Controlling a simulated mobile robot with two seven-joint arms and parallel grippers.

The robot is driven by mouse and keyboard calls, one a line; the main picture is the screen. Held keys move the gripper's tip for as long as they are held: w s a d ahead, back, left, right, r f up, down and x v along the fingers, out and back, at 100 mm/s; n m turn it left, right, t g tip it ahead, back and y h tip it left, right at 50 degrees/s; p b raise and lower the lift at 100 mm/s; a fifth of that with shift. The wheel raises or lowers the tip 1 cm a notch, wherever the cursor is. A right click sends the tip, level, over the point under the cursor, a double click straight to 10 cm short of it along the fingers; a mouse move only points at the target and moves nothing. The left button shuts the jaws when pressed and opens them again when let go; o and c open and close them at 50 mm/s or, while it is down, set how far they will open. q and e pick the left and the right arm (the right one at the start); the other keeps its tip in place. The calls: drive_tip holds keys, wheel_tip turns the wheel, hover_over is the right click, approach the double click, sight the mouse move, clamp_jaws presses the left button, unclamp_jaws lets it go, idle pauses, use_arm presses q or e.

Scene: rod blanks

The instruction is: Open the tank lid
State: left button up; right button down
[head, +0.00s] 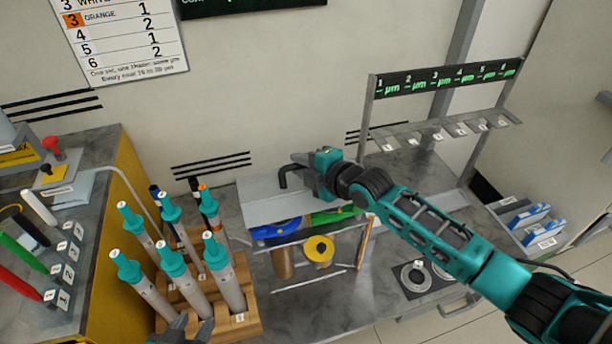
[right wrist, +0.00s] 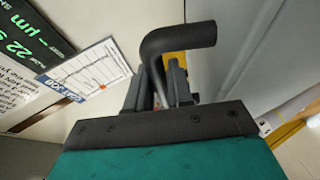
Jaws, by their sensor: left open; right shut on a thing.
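My right gripper (head: 305,172) is shut on a dark bent handle (head: 284,176) above the grey tank lid (head: 280,207) in the middle of the bench. In the right wrist view the same handle (right wrist: 178,42) rises between the fingers (right wrist: 162,88) and bends to the right. The gripper and arm hide part of the lid, and I cannot tell how far it is tilted. Blue and green parts show below the lid's front edge. My left gripper (head: 190,332) is open at the bottom edge, close to the wooden rod rack, and only partly in view.
A wooden rack (head: 245,326) holds several grey rods with teal tops at the front left. A numbered hook stand (head: 440,132) is behind my right arm. Dark ring gauges (head: 418,279) lie at the right.

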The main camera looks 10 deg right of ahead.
drive_tip(key=shift+w+a+r+g+h, duration=0.1)
drive_tip(key=shift+w+r+g+h, duration=0.1)
drive_tip(key=shift+w+r+g, duration=0.3)
drive_tip(key=shift+w+a+r+g+h, duration=0.1)
drive_tip(key=shift+w+r+g+h, duration=0.15)
drive_tip(key=shift+w, duration=0.4)
drive_tip(key=c, duration=1.1)
unclamp_jaws()
drive_tip(key=p+v, duration=0.1)
drive_tip(key=v, duration=1.2)
drive_tip(key=shift+a+f+m, duration=0.1)
drive_tip(key=shift+m, duration=0.2)
